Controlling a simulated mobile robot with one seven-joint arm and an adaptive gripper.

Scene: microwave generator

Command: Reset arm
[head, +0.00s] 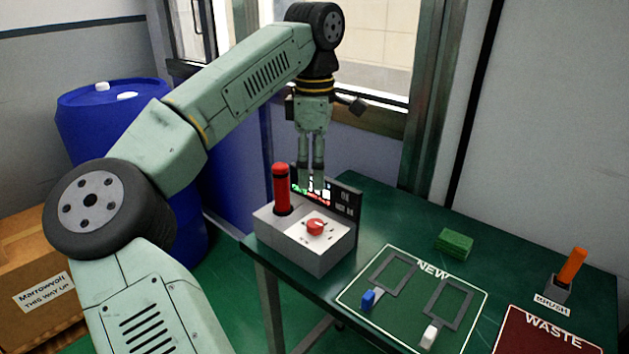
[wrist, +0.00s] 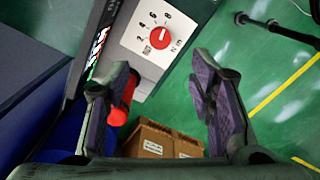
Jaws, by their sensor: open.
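My arm reaches over from the left in the head view, and my gripper (head: 312,184) points down with its fingers slim and close together from this side. In the wrist view my gripper (wrist: 162,72) has its two fingers well apart, with nothing between them. It hangs above the grey box (head: 322,258), in front of the box's upright dark display panel (head: 345,205). The box carries a red dial (head: 315,227), also in the wrist view (wrist: 160,38), and an upright red handle (head: 281,187). The handle (wrist: 124,98) is partly hidden by the left finger in the wrist view.
The green table (head: 390,210) carries a NEW mat (head: 455,285) with two grey frames, a green block (head: 455,243), an orange-handled brush (head: 572,266) and a red WASTE mat (head: 530,335). A blue barrel (head: 90,125) and cardboard box (head: 35,285) stand left.

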